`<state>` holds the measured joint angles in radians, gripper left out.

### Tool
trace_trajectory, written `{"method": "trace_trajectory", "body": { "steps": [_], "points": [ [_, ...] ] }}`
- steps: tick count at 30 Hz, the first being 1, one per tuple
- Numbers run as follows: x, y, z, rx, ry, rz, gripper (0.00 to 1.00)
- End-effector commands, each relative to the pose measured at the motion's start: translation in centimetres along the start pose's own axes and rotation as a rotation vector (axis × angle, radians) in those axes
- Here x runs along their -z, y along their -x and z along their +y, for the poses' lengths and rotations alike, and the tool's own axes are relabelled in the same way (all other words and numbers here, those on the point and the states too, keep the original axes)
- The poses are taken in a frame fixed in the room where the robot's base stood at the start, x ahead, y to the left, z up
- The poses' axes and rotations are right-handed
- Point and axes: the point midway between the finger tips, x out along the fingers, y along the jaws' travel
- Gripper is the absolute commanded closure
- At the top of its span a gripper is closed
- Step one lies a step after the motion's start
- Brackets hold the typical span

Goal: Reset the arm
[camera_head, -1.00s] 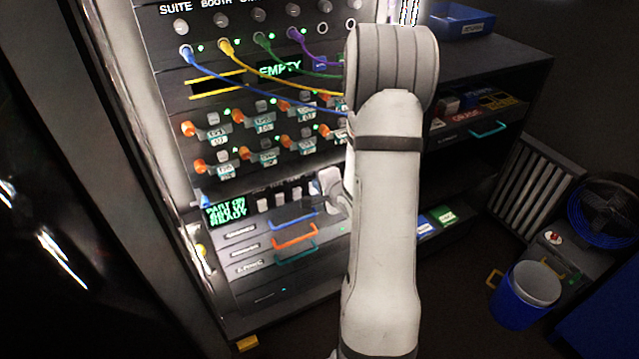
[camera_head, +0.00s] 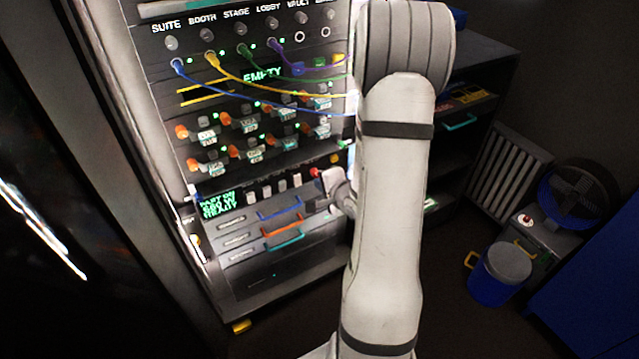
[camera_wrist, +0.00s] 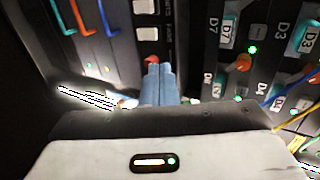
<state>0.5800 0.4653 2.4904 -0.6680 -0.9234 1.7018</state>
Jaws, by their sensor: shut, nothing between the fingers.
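My arm (camera_head: 390,210) stands in the right middle of the head view and covers part of the rack panel. My gripper shows in the wrist view (camera_wrist: 158,82) with its two blue-grey fingers together and nothing between them. In the wrist view the fingertips are in front of a red round button (camera_wrist: 151,61) on the panel; whether they touch it I cannot tell. A green text display (camera_head: 217,204) on the panel appears to read "PART ON" and "READY".
The rack holds blue, yellow, green and purple cables (camera_head: 225,68), rows of orange knobs (camera_head: 182,132) and drawers with coloured handles (camera_head: 282,228). To the right are a radiator (camera_head: 508,170), a blue bucket (camera_head: 497,280) and a fan (camera_head: 577,195). Dark floor lies between the rack and the bucket.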

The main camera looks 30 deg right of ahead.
Motion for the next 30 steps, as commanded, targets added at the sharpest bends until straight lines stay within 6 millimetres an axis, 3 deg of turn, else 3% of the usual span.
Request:
{"method": "trace_trajectory", "body": {
  "steps": [11, 17, 23, 30],
  "points": [
    [-0.1, 0.0, -0.1, -0.003, 0.008, 0.001, 1.00],
    [-0.8, 1.2, -2.5, -0.099, 0.222, 0.044, 1.00],
    [-3.3, 5.4, -6.1, -0.323, 0.618, 0.062, 1.00],
    [-8.6, 13.5, -8.6, -0.568, 1.017, -0.109, 1.00]
  ]
}}
